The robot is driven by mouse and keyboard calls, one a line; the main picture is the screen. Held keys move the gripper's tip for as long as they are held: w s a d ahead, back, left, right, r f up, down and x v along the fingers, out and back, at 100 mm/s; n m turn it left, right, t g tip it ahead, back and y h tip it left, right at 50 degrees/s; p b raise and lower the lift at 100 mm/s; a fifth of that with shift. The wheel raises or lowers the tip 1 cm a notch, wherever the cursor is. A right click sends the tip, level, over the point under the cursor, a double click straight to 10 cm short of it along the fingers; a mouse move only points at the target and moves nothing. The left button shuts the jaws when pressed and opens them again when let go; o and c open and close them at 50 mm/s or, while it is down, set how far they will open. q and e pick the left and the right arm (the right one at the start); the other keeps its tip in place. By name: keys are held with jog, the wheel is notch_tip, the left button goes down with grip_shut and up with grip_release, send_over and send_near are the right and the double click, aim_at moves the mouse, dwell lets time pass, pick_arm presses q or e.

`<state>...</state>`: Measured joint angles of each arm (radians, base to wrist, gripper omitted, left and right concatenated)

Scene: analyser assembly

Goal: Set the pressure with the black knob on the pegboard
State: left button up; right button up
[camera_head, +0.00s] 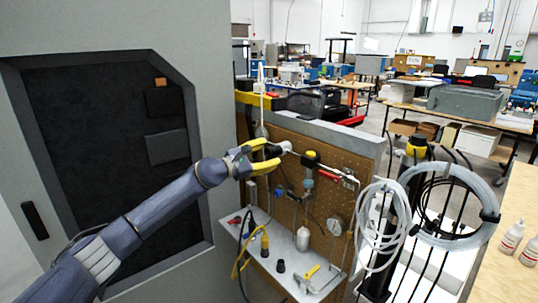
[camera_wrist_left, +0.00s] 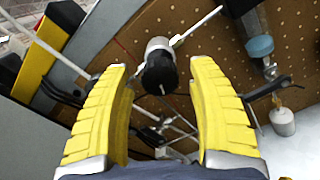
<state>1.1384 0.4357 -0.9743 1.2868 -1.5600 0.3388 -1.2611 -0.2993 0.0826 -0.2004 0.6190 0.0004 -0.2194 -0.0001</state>
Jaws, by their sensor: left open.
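The pegboard (camera_head: 318,217) stands upright beside the grey cabinet. The black knob (camera_wrist_left: 160,76) faces the camera in the left wrist view, on the end of a grey cylindrical fitting (camera_wrist_left: 158,45) on the board. In the head view the fitting (camera_head: 284,147) shows just beyond my fingers, and the knob is hard to make out. My left gripper (camera_head: 272,153) is open, with its yellow fingers pointing at the fitting. In the left wrist view the knob lies between the two fingertips, with a visible gap on each side. No dial reading is legible.
A shelf (camera_head: 262,262) below holds a white bottle (camera_head: 303,239) and tools. Coiled tubing (camera_head: 455,240) hangs at the right. The grey cabinet (camera_head: 215,60) is at the left.

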pick_arm(q)
jog(key=v, duration=1.1)
